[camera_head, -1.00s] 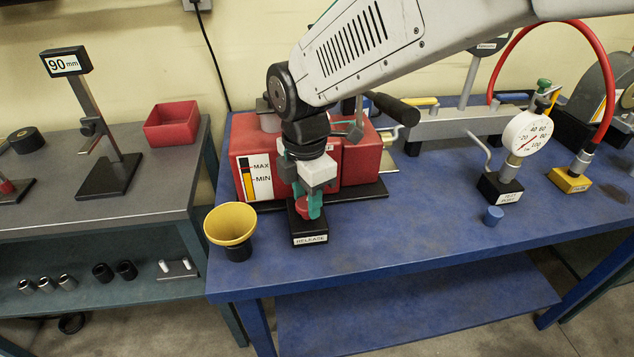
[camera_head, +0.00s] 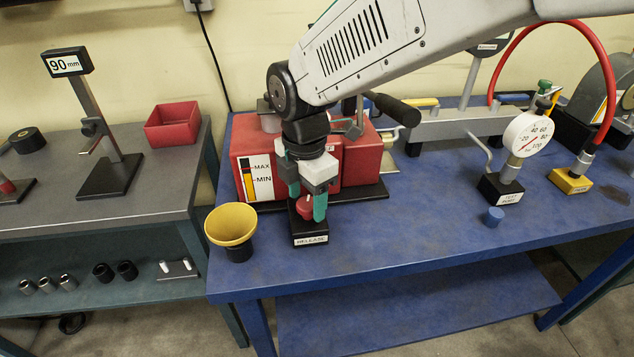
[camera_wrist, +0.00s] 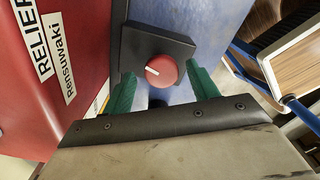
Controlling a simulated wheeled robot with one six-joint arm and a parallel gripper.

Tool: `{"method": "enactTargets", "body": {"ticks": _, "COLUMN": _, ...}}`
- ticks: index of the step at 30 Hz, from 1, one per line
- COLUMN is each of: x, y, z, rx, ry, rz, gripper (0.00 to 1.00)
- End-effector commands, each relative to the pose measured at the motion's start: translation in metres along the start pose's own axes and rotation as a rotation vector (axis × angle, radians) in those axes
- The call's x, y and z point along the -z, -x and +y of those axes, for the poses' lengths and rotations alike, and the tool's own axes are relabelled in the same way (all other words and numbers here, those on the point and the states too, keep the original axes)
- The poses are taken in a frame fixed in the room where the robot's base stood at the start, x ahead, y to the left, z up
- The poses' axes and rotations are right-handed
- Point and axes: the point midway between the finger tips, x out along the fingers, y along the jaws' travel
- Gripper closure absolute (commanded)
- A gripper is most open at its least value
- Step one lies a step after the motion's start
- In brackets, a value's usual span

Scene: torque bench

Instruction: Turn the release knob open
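The release knob (camera_head: 305,208) is a round red knob with a white pointer line. It sits on a black block (camera_head: 310,239) labelled RELEASE at the front of the red pump unit. In the wrist view the knob (camera_wrist: 161,71) lies between my green fingertips, its line pointing to the left and slightly up. My gripper (camera_head: 307,203) hangs down over the knob with its fingers to either side. In the wrist view my gripper (camera_wrist: 160,75) is open, with a gap on each side of the knob.
The red pump unit (camera_head: 358,166) with a MAX/MIN gauge stands right behind. A yellow funnel (camera_head: 231,224) is close on the left. A pressure gauge (camera_head: 527,135) and a small blue cap (camera_head: 493,215) are on the right. The bench front between (camera_head: 400,230) is clear.

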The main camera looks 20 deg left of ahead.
Motion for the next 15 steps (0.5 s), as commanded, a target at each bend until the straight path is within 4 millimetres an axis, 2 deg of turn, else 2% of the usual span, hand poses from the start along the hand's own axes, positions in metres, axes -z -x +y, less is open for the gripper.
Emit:
{"method": "enactTargets", "body": {"ticks": 4, "x": 0.000, "y": 0.000, "z": -0.001, "rx": 0.002, "ry": 0.000, "rz": 0.000, "gripper": 0.41}}
{"method": "enactTargets", "body": {"ticks": 7, "x": 0.000, "y": 0.008, "z": 0.000, "rx": 0.000, "ry": 0.000, "rz": 0.000, "gripper": 0.41}}
{"method": "enactTargets", "body": {"ticks": 15, "x": 0.000, "y": 0.053, "z": 0.001, "rx": -0.002, "ry": 0.000, "rz": 0.000, "gripper": 0.41}}
